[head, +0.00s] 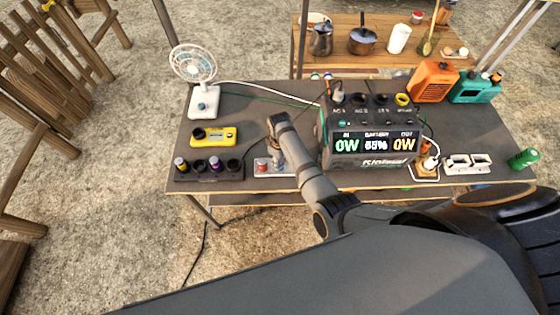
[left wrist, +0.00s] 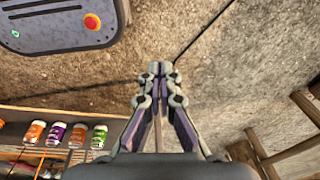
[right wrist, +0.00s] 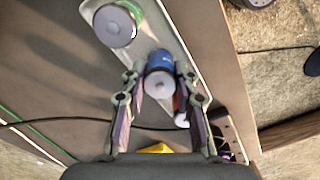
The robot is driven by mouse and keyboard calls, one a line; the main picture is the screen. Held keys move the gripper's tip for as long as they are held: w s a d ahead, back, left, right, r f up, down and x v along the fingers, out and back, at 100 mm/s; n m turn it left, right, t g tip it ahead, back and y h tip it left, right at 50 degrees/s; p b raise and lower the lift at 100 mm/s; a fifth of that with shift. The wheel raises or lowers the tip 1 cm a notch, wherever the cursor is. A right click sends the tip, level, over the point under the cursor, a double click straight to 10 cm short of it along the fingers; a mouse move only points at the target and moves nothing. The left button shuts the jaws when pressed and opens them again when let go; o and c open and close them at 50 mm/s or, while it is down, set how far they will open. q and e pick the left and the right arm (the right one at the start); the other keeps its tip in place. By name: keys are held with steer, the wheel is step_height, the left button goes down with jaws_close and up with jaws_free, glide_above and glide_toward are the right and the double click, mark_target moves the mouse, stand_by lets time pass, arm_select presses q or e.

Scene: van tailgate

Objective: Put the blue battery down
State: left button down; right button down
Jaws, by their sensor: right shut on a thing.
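The blue battery (right wrist: 159,60) is between the fingers of my right gripper (right wrist: 160,78) in the right wrist view, its grey end facing the camera. It appears over a pale narrow tray (right wrist: 179,37); I cannot tell whether it touches it. A green-sided cylinder (right wrist: 116,24) stands at the tray's other end. In the head view my right arm reaches over the table to this tray (head: 289,170), and the battery is hidden there. My left gripper (left wrist: 157,70) has its fingertips together, empty, above the ground.
On the table (head: 250,97), a dark charger block (head: 208,172) with several cylinders and a yellow device (head: 213,136) lie left of the tray. A power station (head: 370,135) stands to its right. A fan (head: 203,80) is at the back left. The table's front edge is close.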

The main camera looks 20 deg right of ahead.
steer(key=shift+f, duration=0.1)
steer(key=c, duration=1.4)
jaws_free()
steer(key=o, duration=0.4)
steer(key=shift+f, duration=0.1)
arm_select(q)
steer(key=shift+s+d+f, duration=0.1)
steer(key=shift+s+f, duration=0.1)
steer(key=shift+s, duration=1)
arm_select(e)
steer(key=shift+r, duration=0.2)
arm_select(q)
step_height(320, 180, up, 11)
steer(key=p, duration=1.1)
steer(key=shift+w, duration=0.3)
arm_select(e)
step_height(320, 180, up, 12)
steer(key=shift+r, duration=0.1)
